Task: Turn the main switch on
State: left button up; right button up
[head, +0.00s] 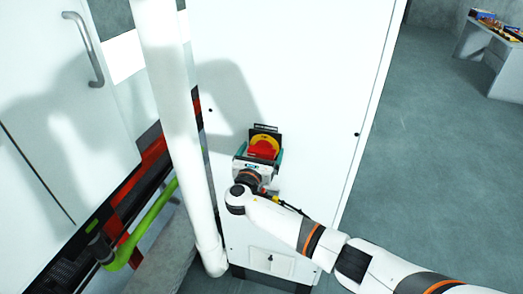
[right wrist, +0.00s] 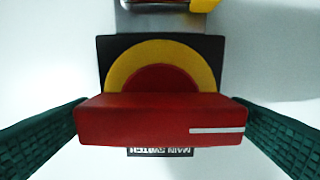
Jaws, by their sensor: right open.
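The main switch (head: 263,149) is a red rotary handle on a yellow ring and black plate, mounted on a white cabinet front. In the right wrist view the red handle (right wrist: 160,120) lies crosswise, with a white mark near its right end. A label (right wrist: 160,152) reading "MAIN SWITCH" shows upside down, partly hidden behind the handle. My right gripper (head: 258,158) is at the switch, open, with one green finger beside each end of the handle. The fingers look very close to the ends; I cannot tell whether they touch. My left gripper is out of view.
The white cabinet (head: 300,60) fills the middle. A white upright tube (head: 175,110) stands left of the switch, with a lime green bar (head: 145,225) further left. A door handle (head: 85,50) is at upper left. Open floor (head: 430,150) lies right, with a table (head: 492,60) behind.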

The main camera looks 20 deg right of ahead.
jog(key=shift+w, duration=0.1)
jog(key=shift+c, duration=0.4)
jog(key=c, duration=0.9)
jog(key=m+b, duration=0.4)
jog(key=m, duration=0.1)
jog(key=shift+d+f, duration=0.1)
jog(key=shift+f, duration=0.15)
jog(key=m+b, duration=0.9)
jog(key=shift+d+f, duration=0.1)
jog(key=shift+f, duration=0.1)
jog(key=shift+r+m+b, duration=0.1)
jog(key=shift+m+b, duration=1.9)
jog(key=shift+b, duration=0.1)
